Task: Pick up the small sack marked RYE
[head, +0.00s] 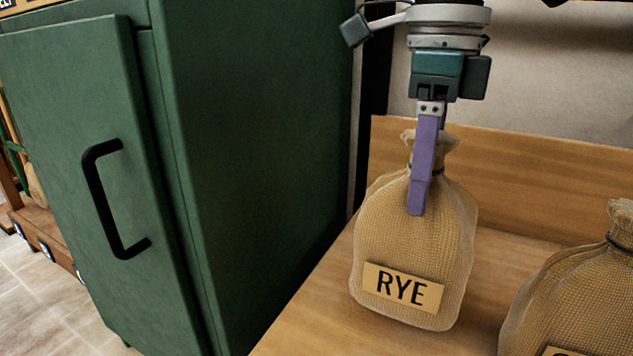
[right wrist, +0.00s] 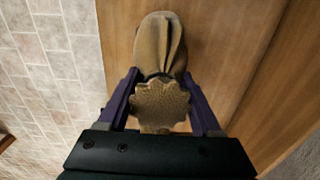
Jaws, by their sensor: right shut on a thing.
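The small tan sack marked RYE (head: 372,245) is at the wooden bench, right of the middle in the head view, with its label facing me. My right gripper (head: 417,205) comes down from above with its purple fingers on the upper part of the sack, just below the tied neck. In the right wrist view, the sack (right wrist: 160,45) is between the two fingers of my right gripper (right wrist: 160,76), which is shut on it. I cannot tell whether the sack's base touches the bench. My left gripper is not in view.
A second sack (head: 575,290) stands close on the right, its label mostly cut off. The wooden bench (head: 310,325) has a raised back board (head: 540,195). A green cabinet (head: 250,150) with a black handle stands on the left. Tiled floor (head: 50,290) shows at lower left.

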